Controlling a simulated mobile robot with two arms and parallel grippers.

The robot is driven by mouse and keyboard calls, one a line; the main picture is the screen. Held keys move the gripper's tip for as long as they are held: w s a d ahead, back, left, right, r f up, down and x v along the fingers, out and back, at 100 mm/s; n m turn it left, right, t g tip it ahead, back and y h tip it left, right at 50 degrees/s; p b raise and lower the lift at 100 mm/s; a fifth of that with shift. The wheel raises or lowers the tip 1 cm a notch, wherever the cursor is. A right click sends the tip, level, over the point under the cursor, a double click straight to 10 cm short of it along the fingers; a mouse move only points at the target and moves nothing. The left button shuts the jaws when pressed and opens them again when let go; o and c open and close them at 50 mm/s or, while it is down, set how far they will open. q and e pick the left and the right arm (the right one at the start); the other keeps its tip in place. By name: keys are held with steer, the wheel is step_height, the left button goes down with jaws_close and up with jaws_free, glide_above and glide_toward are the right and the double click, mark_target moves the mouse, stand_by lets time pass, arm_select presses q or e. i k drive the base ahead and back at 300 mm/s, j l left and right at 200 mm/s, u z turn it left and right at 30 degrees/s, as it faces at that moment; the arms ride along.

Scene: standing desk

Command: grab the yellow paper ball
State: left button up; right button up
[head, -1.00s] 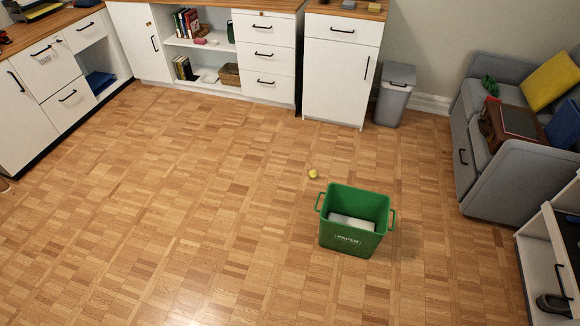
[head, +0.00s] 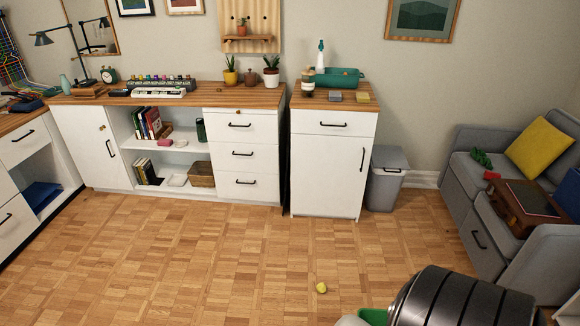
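The yellow paper ball (head: 321,287) lies on the wooden floor, low in the head view and right of the middle. It is small and crumpled, with clear floor around it. Part of my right arm, dark and ribbed, comes in at the bottom right, to the right of the ball. Neither gripper's fingers show in the view.
White cabinets (head: 326,170) and a grey lidded bin (head: 385,183) line the back. A grey sofa (head: 466,200) stands at right. The floor left of the ball is clear.

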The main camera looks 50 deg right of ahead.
mark_target(321, 288)
steer(key=i+z, duration=0.2)
steer(key=i, duration=0.3)
steer(key=i+j+z, duration=0.2)
steer(key=i, duration=0.25)
steer(key=i+l+z, duration=0.1)
steer(key=i+z, duration=0.15)
steer(key=z, duration=0.2)
steer(key=i+z, duration=0.25)
steer(key=z, duration=0.15)
steer(key=i+j+z, duration=0.1)
steer(key=i+z, duration=0.15)
steer(key=z, duration=0.2)
steer(key=i+j+z, duration=0.15)
steer(key=z, duration=0.25)
steer(key=i, duration=0.05)
